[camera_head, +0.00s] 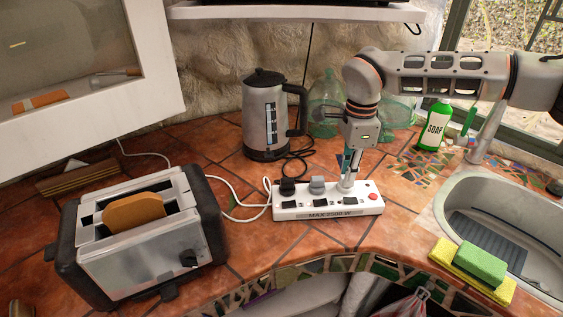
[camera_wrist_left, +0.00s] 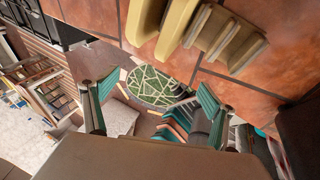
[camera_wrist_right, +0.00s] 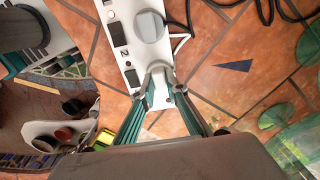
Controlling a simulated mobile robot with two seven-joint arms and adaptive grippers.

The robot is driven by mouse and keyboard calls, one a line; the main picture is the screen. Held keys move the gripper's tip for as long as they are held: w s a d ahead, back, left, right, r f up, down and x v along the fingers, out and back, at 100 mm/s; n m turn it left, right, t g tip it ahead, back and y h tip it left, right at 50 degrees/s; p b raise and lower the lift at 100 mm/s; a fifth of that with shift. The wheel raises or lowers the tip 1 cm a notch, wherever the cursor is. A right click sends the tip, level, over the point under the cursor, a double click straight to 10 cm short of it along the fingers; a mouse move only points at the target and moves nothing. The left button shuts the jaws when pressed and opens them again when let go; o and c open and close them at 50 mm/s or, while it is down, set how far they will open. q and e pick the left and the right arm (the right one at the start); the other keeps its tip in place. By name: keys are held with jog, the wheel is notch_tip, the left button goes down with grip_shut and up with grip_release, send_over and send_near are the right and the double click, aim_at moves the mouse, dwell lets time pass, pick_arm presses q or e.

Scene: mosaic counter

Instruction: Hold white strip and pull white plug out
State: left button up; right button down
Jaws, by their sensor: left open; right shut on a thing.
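The white strip (camera_head: 365,207), with several sockets and a red button, lies on the tiled counter in the head view. A black plug and a grey plug (camera_head: 317,185) sit in its left and middle sockets. My right gripper (camera_head: 349,183) points down at the strip's right socket. In the right wrist view it is shut on the white plug (camera_wrist_right: 160,92), beside the strip (camera_wrist_right: 128,62); whether the plug is still seated is hard to tell. My left gripper (camera_wrist_left: 152,100) is open and empty in the left wrist view, away from the strip and out of the head view.
A toaster (camera_head: 150,258) with bread stands front left. A kettle (camera_head: 265,115) and green glass bottles stand behind the strip. Soap (camera_head: 434,125), a sink (camera_head: 470,190) and sponges (camera_head: 480,262) are at the right. A white cable runs left from the strip.

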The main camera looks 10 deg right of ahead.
pick_arm(q)
jog(key=w+d+r+m+t, duration=0.3)
jog(key=w+d+r+m, duration=0.15)
jog(key=w+r, duration=0.35)
jog(key=w+d+r+m+t, duration=0.4)
jog(key=w+r+m, duration=0.2)
jog(key=w+r, duration=0.1)
jog(key=w+d+r+m+t+h, duration=0.1)
jog(key=w+d+r+m+t, duration=0.15)
jog(key=d+r+m, duration=0.45)
jog(key=w+d+r+m+t+h, duration=0.1)
jog(key=w+d+r+m, duration=0.2)
jog(key=d+r+m, duration=0.5)
jog(key=m+g+h, duration=0.1)
jog(key=g+h, duration=0.3)
jog(key=g, duration=0.3)
send_over(300, 196)
jog(key=a, duration=0.5)
notch_tip(300, 196, down, 26)
jog(key=shift+t, duration=0.25)
jog(key=x, duration=1.2)
jog(key=shift+w+d+f, duration=0.2)
jog(key=shift+w+d, duration=0.1)
jog(key=shift+d, duration=0.2)
